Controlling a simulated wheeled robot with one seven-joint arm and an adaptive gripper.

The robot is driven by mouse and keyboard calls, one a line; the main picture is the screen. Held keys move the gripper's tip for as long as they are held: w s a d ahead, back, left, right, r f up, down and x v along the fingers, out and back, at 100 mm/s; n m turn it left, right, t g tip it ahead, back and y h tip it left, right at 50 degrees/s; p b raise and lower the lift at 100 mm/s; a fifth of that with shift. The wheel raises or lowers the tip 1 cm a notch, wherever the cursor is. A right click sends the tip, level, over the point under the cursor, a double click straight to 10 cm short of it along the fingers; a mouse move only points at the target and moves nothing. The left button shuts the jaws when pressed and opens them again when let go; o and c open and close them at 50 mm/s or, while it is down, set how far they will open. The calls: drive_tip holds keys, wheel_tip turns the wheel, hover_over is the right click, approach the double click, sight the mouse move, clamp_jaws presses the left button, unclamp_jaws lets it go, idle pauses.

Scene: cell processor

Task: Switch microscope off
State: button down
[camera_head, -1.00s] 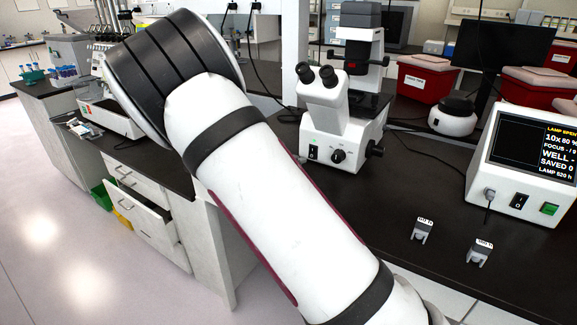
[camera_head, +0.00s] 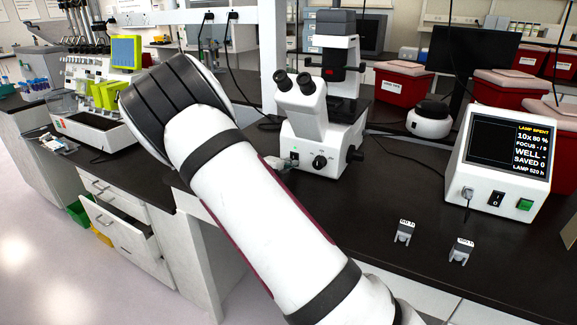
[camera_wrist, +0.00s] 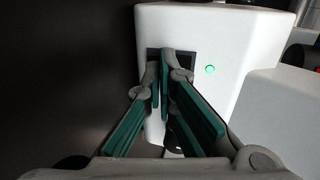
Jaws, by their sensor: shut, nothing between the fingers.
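The white microscope (camera_head: 318,142) with black eyepieces stands on the dark bench right of my arm. My gripper (camera_head: 292,163) is small in the head view, at the left part of the microscope's front face. In the wrist view, my gripper (camera_wrist: 165,68) is shut and empty, its teal-padded fingers together. Its tips are in front of the dark switch recess (camera_wrist: 188,60) on the white microscope face and hide most of it. I cannot tell whether they touch the switch, nor its position. A small green light (camera_wrist: 210,69) glows right of the recess.
A white control box (camera_head: 498,165) with a lit screen, a black rocker switch and a green button stands at the right. Two small grey holders (camera_head: 404,233) (camera_head: 461,250) sit on the bench front. Red bins (camera_head: 403,82) and a round black-topped device (camera_head: 430,118) are behind.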

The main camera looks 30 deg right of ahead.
drive_tip(key=shift+w+d+f, duration=0.1)
drive_tip(key=shift+d+f, duration=0.05)
drive_tip(key=shift+f, duration=0.15)
drive_tip(key=shift+r, duration=0.15)
drive_tip(key=s+a, duration=0.2)
drive_tip(key=a, duration=0.2)
drive_tip(key=s+a+p, duration=0.1)
drive_tip(key=s+a, duration=0.2)
drive_tip(key=s+a+p, duration=0.1)
drive_tip(key=s+a, duration=0.1)
drive_tip(key=a, duration=0.2)
drive_tip(key=shift+s+a, duration=0.35)
drive_tip(key=shift+s, duration=0.05)
